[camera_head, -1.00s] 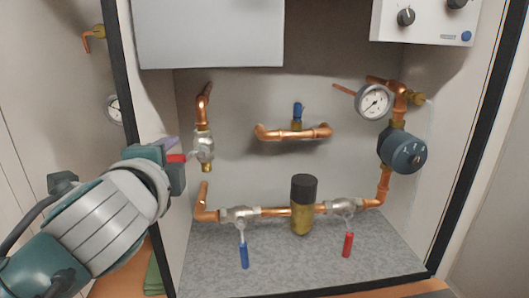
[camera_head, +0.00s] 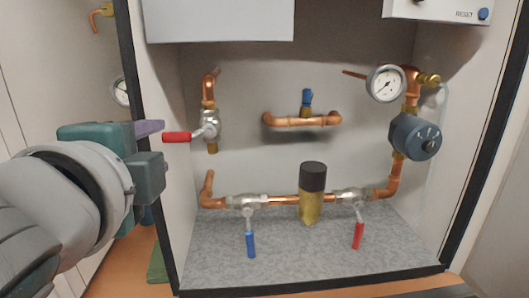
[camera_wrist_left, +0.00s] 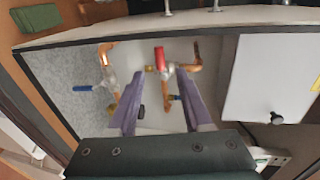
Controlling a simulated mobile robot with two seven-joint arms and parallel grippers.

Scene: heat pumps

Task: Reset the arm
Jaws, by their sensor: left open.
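My left gripper (camera_head: 150,130) is at the left of the heat pump cabinet in the head view, in front of its left wall. In the left wrist view (camera_wrist_left: 157,95) its two purple fingers are spread and nothing is held between them. A valve with a red handle (camera_head: 177,137) is on the upper left copper pipe. The handle points left, close to the fingertips in the head view; in the wrist view the red handle (camera_wrist_left: 160,58) shows beyond the fingers. I cannot tell whether they touch. My right gripper is not in view.
Inside the cabinet are a blue-handled valve (camera_head: 250,243), a red-handled valve (camera_head: 358,235), a black-capped brass part (camera_head: 311,195), a pressure gauge (camera_head: 386,84) and a teal pump (camera_head: 414,137). The grey floor (camera_head: 290,270) in front is clear. The cabinet's black frame (camera_head: 145,150) stands beside my gripper.

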